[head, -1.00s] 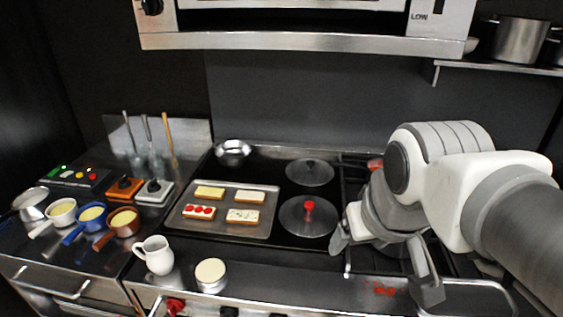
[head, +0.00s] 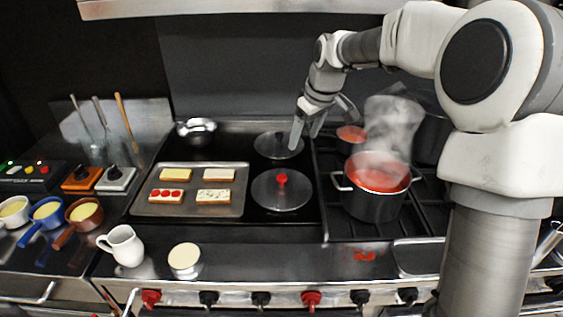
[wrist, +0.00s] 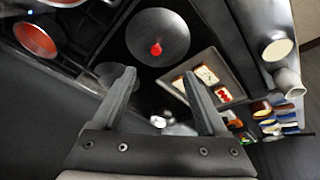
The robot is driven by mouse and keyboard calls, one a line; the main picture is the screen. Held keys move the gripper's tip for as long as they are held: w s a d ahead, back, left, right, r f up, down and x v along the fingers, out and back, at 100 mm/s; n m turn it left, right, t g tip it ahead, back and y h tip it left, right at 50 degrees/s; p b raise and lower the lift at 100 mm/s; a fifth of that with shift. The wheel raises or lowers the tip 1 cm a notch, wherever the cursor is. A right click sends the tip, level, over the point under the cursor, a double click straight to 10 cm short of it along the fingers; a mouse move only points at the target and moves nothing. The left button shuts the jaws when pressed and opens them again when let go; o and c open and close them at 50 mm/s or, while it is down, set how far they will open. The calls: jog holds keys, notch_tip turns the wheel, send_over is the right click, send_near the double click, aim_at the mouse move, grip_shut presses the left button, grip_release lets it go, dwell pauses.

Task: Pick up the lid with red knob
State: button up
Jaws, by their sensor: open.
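The lid with red knob (head: 281,194) lies flat on the dark cooktop, right of the tray; it is a round grey disc. It also shows in the wrist view (wrist: 158,36), beyond my fingertips. A second lid with a dark knob (head: 278,146) lies behind it, partly covered by my finger in the head view. My gripper (head: 302,136) is open and empty, above the rear of the cooktop near the dark-knobbed lid. In the wrist view my gripper (wrist: 160,88) shows its two fingers spread apart, with nothing between them.
A steaming pot of red soup (head: 374,192) stands on the right burners, with a smaller red-filled pan (head: 351,136) behind it. A metal tray (head: 232,208) with several bread slices lies left of the lid. A steel bowl (head: 196,131) and a white pitcher (head: 122,246) are farther left.

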jog(key=w+f+y, duration=0.1)
jog(key=w+f, duration=0.3)
jog(key=w, duration=0.1)
send_over(282, 176)
jog(key=s+d, duration=0.2)
jog(key=shift+n, duration=0.4)
notch_tip(282, 176, down, 11)
jog(key=shift+w+a+f+p, duration=0.1)
jog(key=shift+a+p, duration=0.05)
jog(key=shift+p, duration=0.15)
jog(key=shift+p+x, duration=0.45)
jog(key=shift+x, duration=2.2)
grip_shut()
